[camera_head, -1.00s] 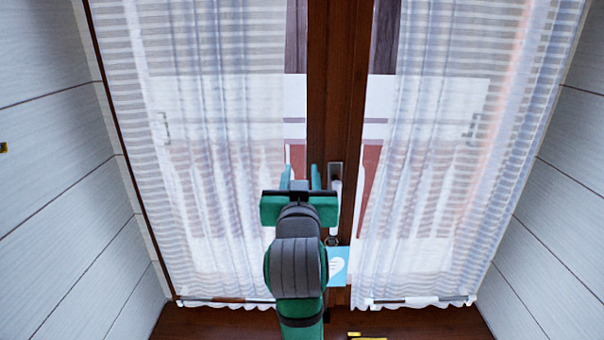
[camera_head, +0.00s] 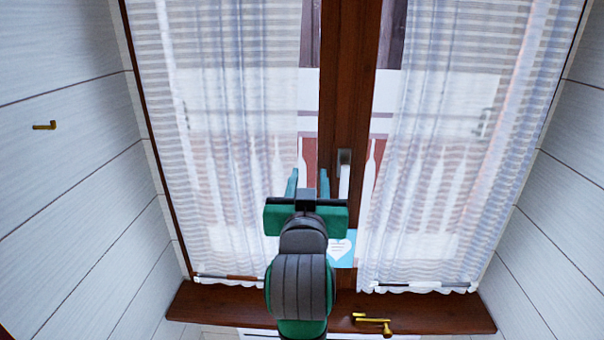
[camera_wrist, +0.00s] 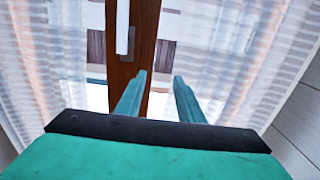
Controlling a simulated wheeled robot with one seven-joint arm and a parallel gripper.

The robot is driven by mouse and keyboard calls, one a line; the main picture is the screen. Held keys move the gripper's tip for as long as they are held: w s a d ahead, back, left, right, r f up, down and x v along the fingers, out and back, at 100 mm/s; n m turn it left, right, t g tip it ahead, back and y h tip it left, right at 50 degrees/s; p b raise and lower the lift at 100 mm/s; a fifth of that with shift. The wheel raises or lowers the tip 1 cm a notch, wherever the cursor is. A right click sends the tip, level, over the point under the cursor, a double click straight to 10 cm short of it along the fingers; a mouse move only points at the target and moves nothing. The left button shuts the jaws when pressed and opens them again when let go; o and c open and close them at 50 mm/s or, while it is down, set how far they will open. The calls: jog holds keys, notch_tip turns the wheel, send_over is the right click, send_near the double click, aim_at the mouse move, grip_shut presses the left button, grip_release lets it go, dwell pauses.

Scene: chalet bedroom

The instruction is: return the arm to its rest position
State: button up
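My gripper (camera_head: 308,186) is green with a dark band and is raised in front of a curtained window. Its two fingers stand apart with nothing between them. In the wrist view the open fingers (camera_wrist: 160,98) point toward the wooden middle post (camera_wrist: 133,72) of the window. The arm reaches up from the bottom middle of the head view. The white window handle (camera_head: 344,174) is just right of the fingers in the head view. It also shows above them in the wrist view (camera_wrist: 123,27). I cannot tell whether the gripper touches it.
Sheer white curtains (camera_head: 235,110) hang on both sides of the post. A blue tag with a white heart (camera_head: 342,250) hangs below the handle. A wooden sill (camera_head: 440,312) runs below, with a brass handle (camera_head: 372,323) in front. White panelled walls (camera_head: 60,200) flank the window.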

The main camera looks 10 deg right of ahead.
notch_tip(320, 180, down, 19)
jog(key=s+a+y, duration=0.1)
jog(key=s+a, duration=0.1)
jog(key=a, duration=0.1)
jog(key=s+a+f+n+g+y, duration=0.1)
jog(key=s+f, duration=0.4)
jog(key=f, duration=0.3)
jog(key=s+a+f, duration=0.1)
jog(key=s+f, duration=0.3)
jog(key=f, duration=0.4)
jog(key=s+a+f, duration=0.1)
jog(key=s+f, duration=0.3)
jog(key=s, duration=0.4)
jog(key=s+a+f, duration=0.2)
jog(key=s+f, duration=0.3)
jog(key=s, duration=0.2)
jog(key=s+n+g+y, duration=0.1)
jog(key=s, duration=1.5)
jog(key=shift+s, duration=0.3)
